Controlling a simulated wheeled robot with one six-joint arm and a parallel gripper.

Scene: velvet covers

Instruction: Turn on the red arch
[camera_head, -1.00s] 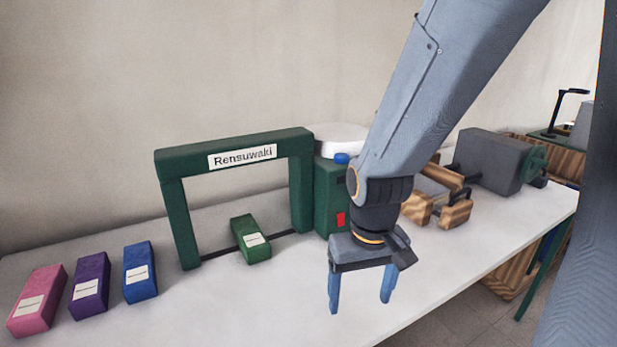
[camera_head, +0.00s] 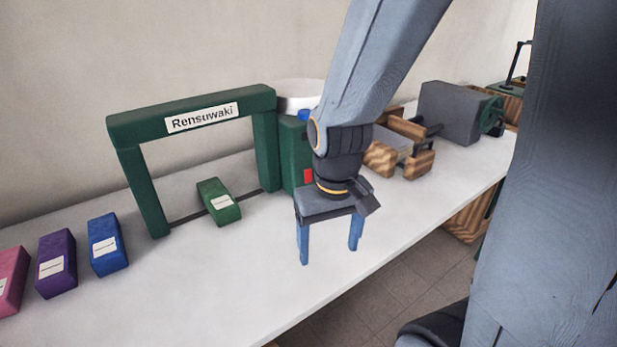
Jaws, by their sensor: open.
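A green arch (camera_head: 149,192) labelled "Rensuwaki" stands upright on the white table; no red arch is in view. A small green block (camera_head: 218,202) with a white label sits in its opening, on a dark bar. A green box (camera_head: 291,152) joins the arch's right post, with a red switch or button (camera_head: 308,176) on its front and a blue knob (camera_head: 304,115) on top. My gripper (camera_head: 330,254) is open and empty, fingers pointing down, in front of and right of the box. My arm hides the box's right side.
Blue (camera_head: 108,245), purple (camera_head: 57,264) and pink (camera_head: 10,280) labelled blocks stand at the left. A wooden vise-like thing (camera_head: 399,150) and a grey machine (camera_head: 449,112) stand at the back right. The table (camera_head: 215,290) is clear in front of the arch.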

